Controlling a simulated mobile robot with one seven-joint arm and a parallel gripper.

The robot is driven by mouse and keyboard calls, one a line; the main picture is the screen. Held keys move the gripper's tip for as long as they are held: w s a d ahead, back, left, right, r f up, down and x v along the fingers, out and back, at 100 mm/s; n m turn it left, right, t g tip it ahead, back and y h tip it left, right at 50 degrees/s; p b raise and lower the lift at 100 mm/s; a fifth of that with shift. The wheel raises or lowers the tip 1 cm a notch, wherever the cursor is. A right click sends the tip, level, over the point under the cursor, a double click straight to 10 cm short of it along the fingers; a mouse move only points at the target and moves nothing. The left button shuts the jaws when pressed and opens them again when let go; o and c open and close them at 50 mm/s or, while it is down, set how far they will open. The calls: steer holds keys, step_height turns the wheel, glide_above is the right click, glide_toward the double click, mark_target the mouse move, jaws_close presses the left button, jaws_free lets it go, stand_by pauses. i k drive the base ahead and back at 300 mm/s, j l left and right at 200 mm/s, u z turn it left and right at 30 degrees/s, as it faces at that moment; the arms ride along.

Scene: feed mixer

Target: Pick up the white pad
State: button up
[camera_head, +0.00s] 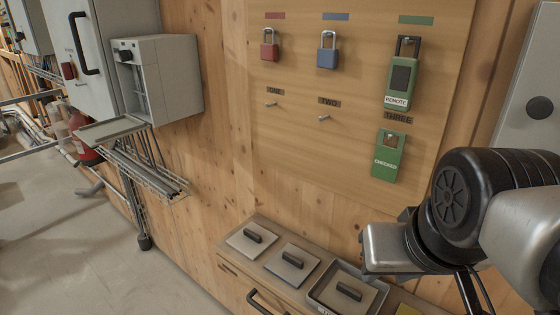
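Three flat square pads with dark bar handles lie in a row on a low wooden cabinet in the head view. The left pad (240,246) is pale off-white, the middle pad (280,268) is light grey, and the right pad (330,296) sits in a shallow grey tray (316,298). Which one is the white pad is not certain; their shades are close. My gripper (385,248) seems to be the silver block at the arm's end, above and right of the pads and apart from them. Its fingertips cannot be made out.
The wooden cabinet (232,262) has a dark front handle. A yellow item (408,310) is partly cut off beside the tray. A wooden board (350,140) above holds red, blue and green locks and small hooks.

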mark_target(253, 240)
steer(key=i+j+z, duration=0.15)
steer(key=j, duration=0.55)
steer(key=i+j+z, duration=0.15)
steer(key=j, duration=0.55)
steer(key=i+j+z, duration=0.2)
steer(key=j, duration=0.5)
steer(key=j+z, duration=0.15)
steer(key=j, duration=0.6)
steer(key=i, duration=0.05)
